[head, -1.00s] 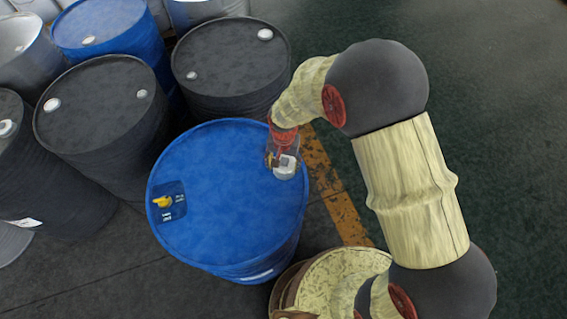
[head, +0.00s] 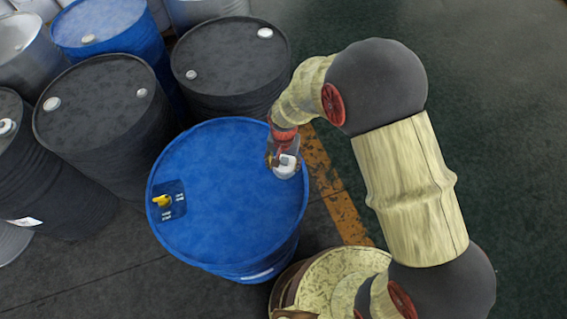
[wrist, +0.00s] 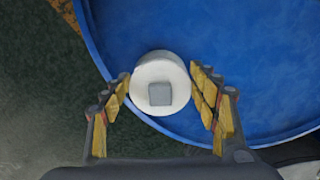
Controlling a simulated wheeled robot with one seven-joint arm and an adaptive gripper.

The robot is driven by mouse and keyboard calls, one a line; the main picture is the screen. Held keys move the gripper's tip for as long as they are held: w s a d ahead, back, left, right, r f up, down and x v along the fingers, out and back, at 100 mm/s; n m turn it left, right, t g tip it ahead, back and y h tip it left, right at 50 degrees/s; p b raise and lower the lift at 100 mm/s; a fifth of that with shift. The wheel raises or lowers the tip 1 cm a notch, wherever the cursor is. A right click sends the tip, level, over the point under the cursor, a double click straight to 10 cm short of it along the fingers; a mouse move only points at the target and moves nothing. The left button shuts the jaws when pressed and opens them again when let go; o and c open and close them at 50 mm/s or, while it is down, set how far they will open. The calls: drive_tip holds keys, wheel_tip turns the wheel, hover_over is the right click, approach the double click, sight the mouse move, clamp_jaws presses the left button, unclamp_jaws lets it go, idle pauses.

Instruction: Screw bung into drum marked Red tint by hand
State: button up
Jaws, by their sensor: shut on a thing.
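A blue drum (head: 220,215) stands upright in the middle of the head view. A dark label patch with a yellow mark lies on its lid; its writing is too small to read. A round white bung (wrist: 149,72) with a grey square centre sits near the lid's rim in the wrist view. It also shows as a pale piece at my gripper in the head view. My gripper (wrist: 161,88) has its yellow-padded fingers on both sides of the bung, shut on it, at the lid's right edge. The opening beneath the bung is hidden, so I cannot tell how deep it sits.
Dark drums (head: 230,60) with white caps stand close behind and left of the blue drum. Another blue drum (head: 105,25) stands at the back left. A worn yellow floor line (head: 335,190) runs at the right. The dark green floor beyond is clear.

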drive_tip(key=shift+f+b, duration=0.65)
drive_tip(key=shift+f, duration=0.35)
drive_tip(key=o, duration=1.2)
wheel_tip(320, 180, up, 12)
drive_tip(key=shift+r, duration=0.1)
